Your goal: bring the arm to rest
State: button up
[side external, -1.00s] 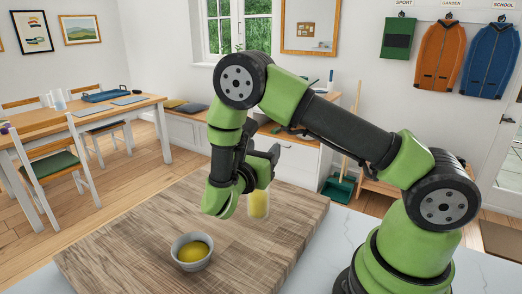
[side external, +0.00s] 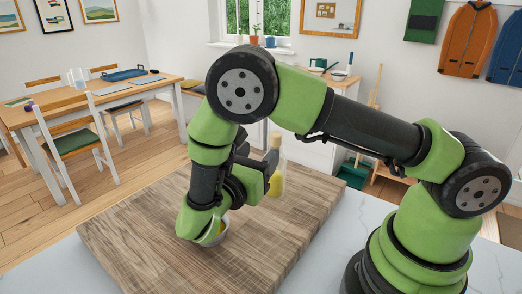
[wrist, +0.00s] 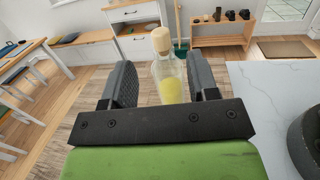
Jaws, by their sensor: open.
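My gripper (side external: 258,168) is over the wooden board and points away from the side camera; in the wrist view its two dark fingers (wrist: 160,66) are spread apart. A clear bottle (side external: 278,181) with yellow liquid and a pale cork is upright beside the fingers. In the wrist view the bottle (wrist: 169,83) appears between the fingers, nearer the right one, with a gap on its left. Its base is hidden there. I cannot tell whether a finger touches it.
The wooden board (side external: 265,257) lies on a pale marble counter (side external: 335,262), with clear board around the bowl. A dining table (side external: 95,95) with chairs stands at the left. A low wooden shelf (wrist: 222,33) and a green dustpan (wrist: 180,52) are beyond the counter.

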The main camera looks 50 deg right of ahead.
jog(key=s+d+r+m+g+y, duration=0.4)
jog(key=s+r+m+g+y, duration=0.25)
jog(key=s+m+y, duration=0.35)
jog(key=s+a+r+m+t+y, duration=0.4)
jog(key=a+r+m+t+y, duration=0.2)
jog(key=m+t+y, duration=0.4)
jog(key=r+m, duration=0.1)
jog(key=m, duration=0.2)
jog(key=shift+s+a+r+m+t+y, duration=0.3)
jog(key=shift+s+a+r+t+y, duration=0.05)
jog(key=shift+s+r+y, duration=0.05)
